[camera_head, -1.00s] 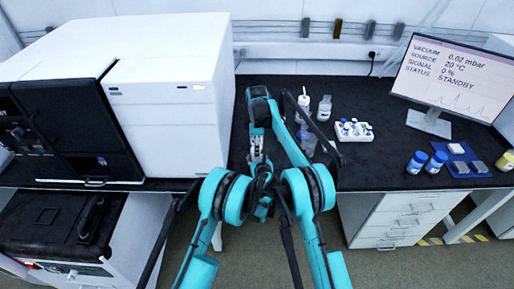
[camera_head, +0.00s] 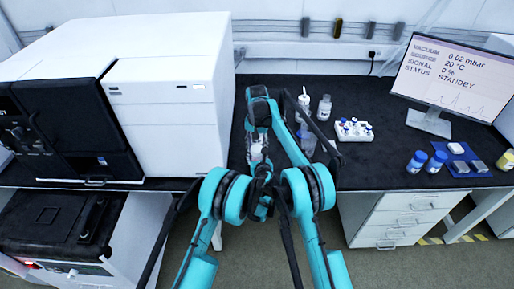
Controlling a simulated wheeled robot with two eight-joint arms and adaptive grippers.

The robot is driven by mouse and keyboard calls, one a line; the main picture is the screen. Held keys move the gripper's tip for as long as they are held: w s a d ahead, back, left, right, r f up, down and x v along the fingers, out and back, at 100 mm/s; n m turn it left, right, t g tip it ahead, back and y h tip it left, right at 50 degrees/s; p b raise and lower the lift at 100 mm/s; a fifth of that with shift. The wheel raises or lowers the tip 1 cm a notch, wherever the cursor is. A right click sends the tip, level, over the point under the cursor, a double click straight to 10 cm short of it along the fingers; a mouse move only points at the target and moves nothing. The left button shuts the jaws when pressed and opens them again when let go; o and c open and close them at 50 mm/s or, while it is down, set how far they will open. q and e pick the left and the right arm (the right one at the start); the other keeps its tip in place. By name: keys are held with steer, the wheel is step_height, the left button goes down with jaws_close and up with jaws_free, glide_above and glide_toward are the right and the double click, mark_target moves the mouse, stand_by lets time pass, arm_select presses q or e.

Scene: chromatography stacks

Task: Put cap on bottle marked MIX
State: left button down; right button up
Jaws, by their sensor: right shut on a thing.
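My right gripper (camera_head: 257,157) is at the front edge of the black bench, between my two elbows. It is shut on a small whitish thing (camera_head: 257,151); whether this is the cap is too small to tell. My left gripper cannot be made out among the arm links. A clear bottle with a pale label (camera_head: 324,108) stands upright at the back of the bench. A clear vessel (camera_head: 308,143) stands nearer, partly behind my arm. No MIX marking is readable on any bottle.
A white-nozzled bottle (camera_head: 303,101) stands behind my right arm. A white rack (camera_head: 366,134) holds several blue-topped vials. A large white instrument (camera_head: 165,100) blocks the left.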

steer(key=m, duration=0.4)
steer(key=shift+m, duration=0.4)
steer(key=o, duration=1.3)
steer(key=shift+r, duration=0.1)
steer(key=shift+r, duration=2.2)
steer(key=shift+c, duration=0.5)
